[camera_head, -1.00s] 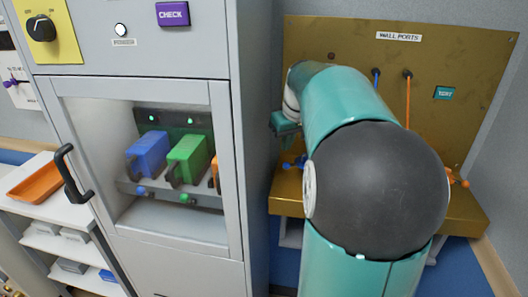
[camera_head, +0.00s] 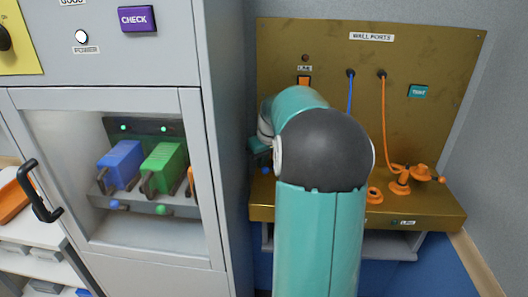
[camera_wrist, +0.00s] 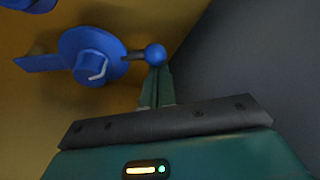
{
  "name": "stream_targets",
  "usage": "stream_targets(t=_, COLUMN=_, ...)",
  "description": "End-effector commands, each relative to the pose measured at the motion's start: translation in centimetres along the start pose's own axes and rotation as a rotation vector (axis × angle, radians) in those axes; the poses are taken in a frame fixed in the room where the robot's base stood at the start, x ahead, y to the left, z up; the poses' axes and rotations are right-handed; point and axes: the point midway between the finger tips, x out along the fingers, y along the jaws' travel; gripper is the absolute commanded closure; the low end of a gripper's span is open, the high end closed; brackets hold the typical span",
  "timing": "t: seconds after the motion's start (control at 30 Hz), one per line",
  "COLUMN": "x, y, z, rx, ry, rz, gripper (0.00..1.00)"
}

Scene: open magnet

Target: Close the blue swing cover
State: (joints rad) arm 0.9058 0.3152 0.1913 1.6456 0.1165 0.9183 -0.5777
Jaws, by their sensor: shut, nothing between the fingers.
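The blue swing cover (camera_wrist: 90,52) shows in the wrist view as a round blue piece with a small pale bent mark. A short dark rod runs from it to a blue ball knob (camera_wrist: 155,54). My gripper (camera_wrist: 157,76) is shut and empty, its fingertips right at the knob; I cannot tell whether they touch it. Another blue part (camera_wrist: 30,4) is cut off at the top left. In the head view my arm hides most of the blue fitting; only a small blue bit (camera_head: 265,171) shows beside my gripper (camera_head: 260,155).
The brass wall panel (camera_head: 450,75) has a shelf (camera_head: 430,210) with orange fittings (camera_head: 400,185) and an orange cable. A blue cable (camera_head: 350,95) hangs behind my arm. A grey cabinet (camera_head: 225,120) stands close on the left. A grey wall closes the right side.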

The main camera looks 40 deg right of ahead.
Motion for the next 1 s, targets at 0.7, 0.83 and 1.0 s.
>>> stream_targets(t=0.7, x=0.7, y=-0.2, z=0.4, rx=-0.038, ry=0.000, rz=-0.012, gripper=1.00)
stream_targets(t=0.83, x=0.3, y=-0.4, z=1.2, rx=-0.092, ry=0.000, rz=-0.030, gripper=1.00)
stream_targets(t=1.0, x=-0.2, y=-0.7, z=2.9, rx=-0.201, ry=0.001, rz=-0.066, gripper=1.00)
